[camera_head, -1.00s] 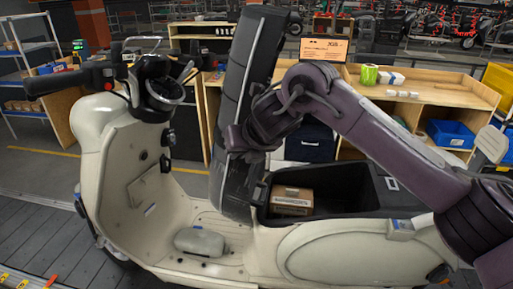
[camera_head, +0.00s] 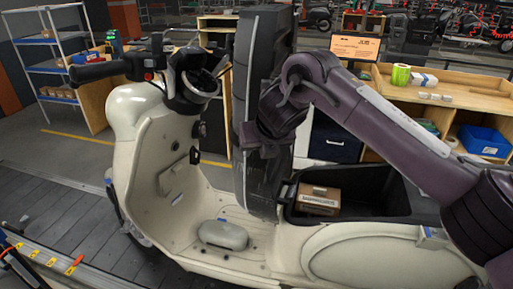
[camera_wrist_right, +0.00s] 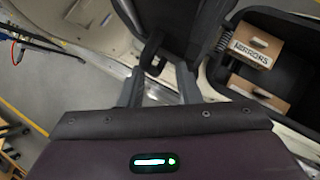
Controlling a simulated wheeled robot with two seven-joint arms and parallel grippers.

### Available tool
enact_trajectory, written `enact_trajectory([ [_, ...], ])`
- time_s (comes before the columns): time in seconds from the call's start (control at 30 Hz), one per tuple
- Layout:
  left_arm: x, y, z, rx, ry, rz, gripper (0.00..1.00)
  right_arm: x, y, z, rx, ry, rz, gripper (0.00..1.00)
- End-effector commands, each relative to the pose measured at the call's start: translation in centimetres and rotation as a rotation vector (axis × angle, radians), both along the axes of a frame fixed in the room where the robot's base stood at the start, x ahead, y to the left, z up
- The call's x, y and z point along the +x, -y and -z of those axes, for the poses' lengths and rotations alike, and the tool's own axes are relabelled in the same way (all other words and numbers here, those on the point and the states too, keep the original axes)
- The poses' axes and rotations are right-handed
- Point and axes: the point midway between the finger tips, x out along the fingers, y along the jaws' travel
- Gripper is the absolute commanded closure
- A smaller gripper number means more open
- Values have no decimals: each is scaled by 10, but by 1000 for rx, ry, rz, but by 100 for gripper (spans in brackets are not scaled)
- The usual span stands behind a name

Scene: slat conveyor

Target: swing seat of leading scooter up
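The cream scooter (camera_head: 150,130) stands side-on in the head view, its handlebar at the left. Its dark grey seat (camera_head: 268,60) is swung up and stands nearly vertical at the front edge of the open storage bin (camera_head: 370,190). My right gripper (camera_head: 246,137) is at the seat's side, about halfway up, and seems to touch it. In the right wrist view, its fingers (camera_wrist_right: 160,88) are apart, with a dark part of the seat or its hinge beyond them. Whether they touch it is unclear. My left gripper is out of view.
A cardboard box (camera_head: 318,200) lies in the bin; boxes also show in the wrist view (camera_wrist_right: 252,48). A grey rounded piece (camera_head: 223,235) lies on the footboard. A wooden bench (camera_head: 450,82) stands behind, a shelf rack (camera_head: 55,68) at the left.

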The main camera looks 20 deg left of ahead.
Motion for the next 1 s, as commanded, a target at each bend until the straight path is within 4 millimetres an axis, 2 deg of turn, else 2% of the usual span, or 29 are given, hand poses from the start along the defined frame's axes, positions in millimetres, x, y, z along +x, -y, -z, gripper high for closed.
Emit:
enact_trajectory([
  [0.33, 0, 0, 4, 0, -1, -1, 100, -2, 2, -4, 2, 4, 0, 68],
  [0.47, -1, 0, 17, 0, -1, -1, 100, -9, 9, -16, 3, 5, 0, 68],
  [0.6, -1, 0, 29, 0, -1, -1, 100, -21, 19, -37, 1, 8, -1, 68],
  [0.7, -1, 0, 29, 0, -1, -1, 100, -27, 24, -52, 0, 9, 1, 68],
  [1.0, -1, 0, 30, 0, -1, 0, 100, -36, 30, -63, 0, 1, 1, 68],
])
